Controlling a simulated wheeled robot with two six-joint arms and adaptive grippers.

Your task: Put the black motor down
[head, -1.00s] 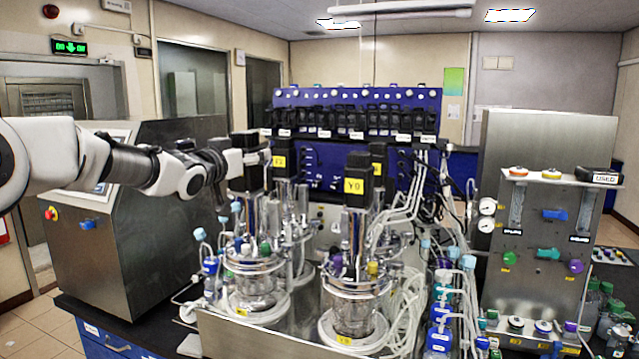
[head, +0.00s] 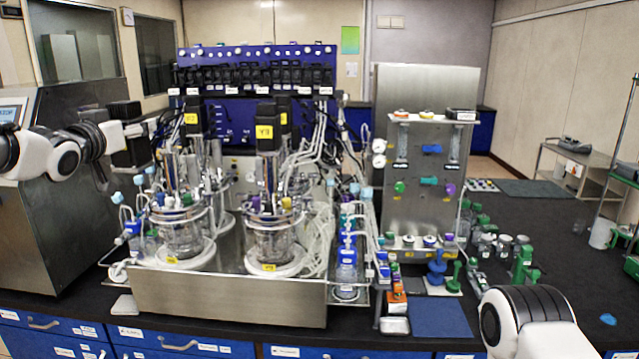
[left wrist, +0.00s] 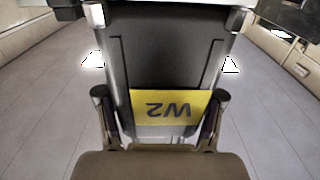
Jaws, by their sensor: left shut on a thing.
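My left gripper (head: 120,134) is shut on the black motor (head: 131,153), left of the front left bioreactor vessel (head: 182,238) and above the bench. In the left wrist view the motor (left wrist: 165,60) fills the middle, with a yellow label that reads W2 upside down. The gripper's two fingers (left wrist: 160,105) lie along its sides. The front left vessel has a bare metal shaft on top. The front right vessel (head: 272,238) carries a black motor labelled Y3 (head: 266,126). My right arm shows at the bottom right; its gripper is out of view.
A steel tray (head: 225,298) bears the vessels. A blue rack (head: 225,120) stands behind, and a steel cabinet (head: 40,200) at the left. A small blue mat (head: 438,317) lies on the dark bench (head: 560,260). Tubes and bottles crowd the middle; the bench's right has free room.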

